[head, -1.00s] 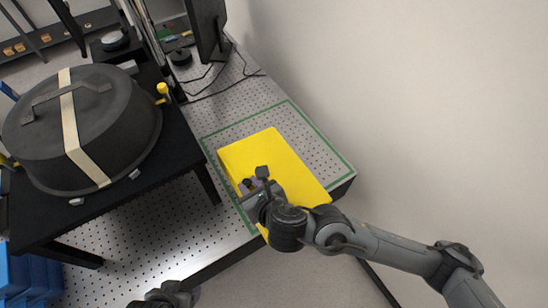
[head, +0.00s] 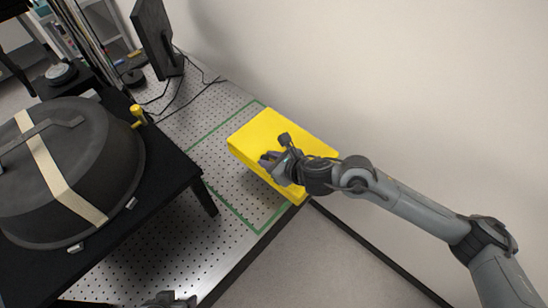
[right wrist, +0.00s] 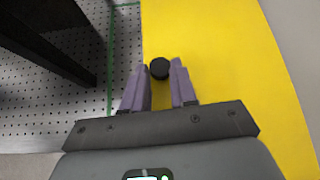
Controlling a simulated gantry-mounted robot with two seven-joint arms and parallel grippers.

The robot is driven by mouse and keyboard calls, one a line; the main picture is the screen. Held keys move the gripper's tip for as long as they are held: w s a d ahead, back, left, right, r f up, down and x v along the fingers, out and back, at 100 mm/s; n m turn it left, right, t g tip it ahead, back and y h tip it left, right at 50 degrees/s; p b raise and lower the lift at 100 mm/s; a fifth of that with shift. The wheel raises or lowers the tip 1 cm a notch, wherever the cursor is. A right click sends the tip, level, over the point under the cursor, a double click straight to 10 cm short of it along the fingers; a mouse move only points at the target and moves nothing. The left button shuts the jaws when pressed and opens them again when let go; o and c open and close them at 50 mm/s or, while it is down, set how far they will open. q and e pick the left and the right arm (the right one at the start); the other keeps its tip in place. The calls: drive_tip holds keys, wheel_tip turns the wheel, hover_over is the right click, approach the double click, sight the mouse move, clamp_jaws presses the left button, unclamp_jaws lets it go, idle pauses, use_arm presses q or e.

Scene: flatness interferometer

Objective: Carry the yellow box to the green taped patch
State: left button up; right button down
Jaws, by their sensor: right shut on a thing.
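The yellow box (head: 262,132) is a wide flat block with a small dark knob (right wrist: 159,68) on its top. My right gripper (head: 268,158) is over the box with its purple fingers (right wrist: 160,88) shut on the knob. The green taped patch (head: 236,193) is an outline on the perforated bench top. The box covers its right part in the head view, and the left part is bare. I cannot tell whether the box touches the bench. Part of my left gripper (head: 170,300) shows at the bottom edge; its fingers are not clear.
A black lidded drum (head: 75,170) with a cream strap stands on a black table (head: 165,170) left of the patch. A monitor (head: 158,38) and cables stand behind. A pale wall (head: 400,80) rises close on the right.

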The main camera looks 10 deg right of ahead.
use_arm(q)
drive_tip(key=shift+r, duration=0.2)
drive_tip(key=shift+r+p, duration=0.15)
drive_tip(key=shift+p, duration=0.15)
use_arm(e)
drive_tip(key=w+a+f, duration=0.2)
drive_tip(key=a+f, duration=0.6)
drive_tip(key=shift+w+f, duration=0.3)
drive_tip(key=shift+w, duration=0.1)
drive_tip(key=c, duration=1.2)
unclamp_jaws()
drive_tip(key=shift+s+f, duration=0.1)
drive_tip(key=shift+f, duration=0.15)
use_arm(q)
drive_tip(key=shift+d, duration=0.1)
use_arm(e)
drive_tip(key=o, duration=0.3)
